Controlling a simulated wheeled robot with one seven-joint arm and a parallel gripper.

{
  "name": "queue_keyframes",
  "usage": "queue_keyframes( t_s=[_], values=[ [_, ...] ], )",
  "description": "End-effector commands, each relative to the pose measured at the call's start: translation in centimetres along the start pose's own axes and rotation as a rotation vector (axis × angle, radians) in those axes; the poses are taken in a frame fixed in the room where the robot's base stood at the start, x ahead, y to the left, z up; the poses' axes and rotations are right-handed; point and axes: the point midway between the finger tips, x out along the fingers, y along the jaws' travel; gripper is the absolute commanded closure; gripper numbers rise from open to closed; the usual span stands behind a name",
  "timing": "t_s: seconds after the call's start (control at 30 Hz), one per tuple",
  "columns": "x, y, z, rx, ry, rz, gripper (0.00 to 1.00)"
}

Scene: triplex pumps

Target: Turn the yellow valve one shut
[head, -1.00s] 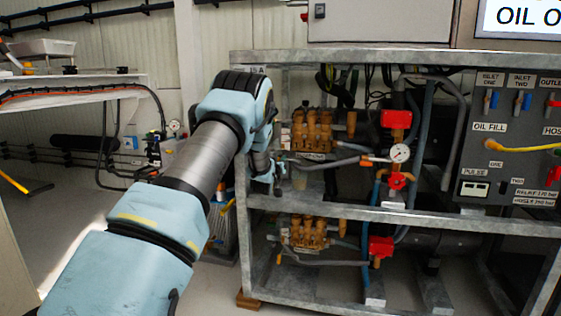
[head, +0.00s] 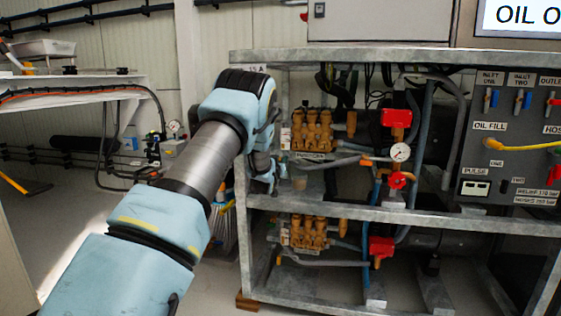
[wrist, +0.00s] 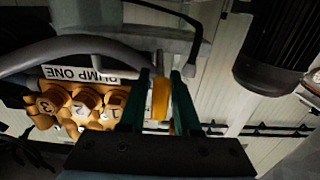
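The yellow valve handle (wrist: 161,98) shows in the wrist view as a short upright yellow bar beside the pump labelled PUMP ONE. My gripper (wrist: 162,76) has its two teal fingers apart, one on each side of the handle. Narrow gaps seem to show between the handle and the fingers; firm contact is not visible. In the head view, my gripper is at the left end of the rack's upper shelf, beside the upper brass pump (head: 312,132). The handle and fingertips cannot be made out there.
The metal rack (head: 340,54) has a post close to my wrist. A grey hose (wrist: 85,45) passes left of the fingers in the wrist view, and a dark motor (wrist: 280,45) is at upper right. A red valve (head: 397,181) and gauge (head: 400,152) stand farther right.

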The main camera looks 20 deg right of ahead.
Motion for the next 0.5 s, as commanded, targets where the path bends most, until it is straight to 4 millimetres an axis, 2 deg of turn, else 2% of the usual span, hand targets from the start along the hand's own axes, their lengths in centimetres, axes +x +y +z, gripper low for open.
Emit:
queue_keyframes(
  t_s=[0.27, 0.5],
  values=[
    [-0.9, 0.0, -0.1, -0.001, 0.0, 0.0, 0.69],
    [-4.9, 0.0, -0.1, 0.0, -0.002, 0.0, 0.69]
  ],
)
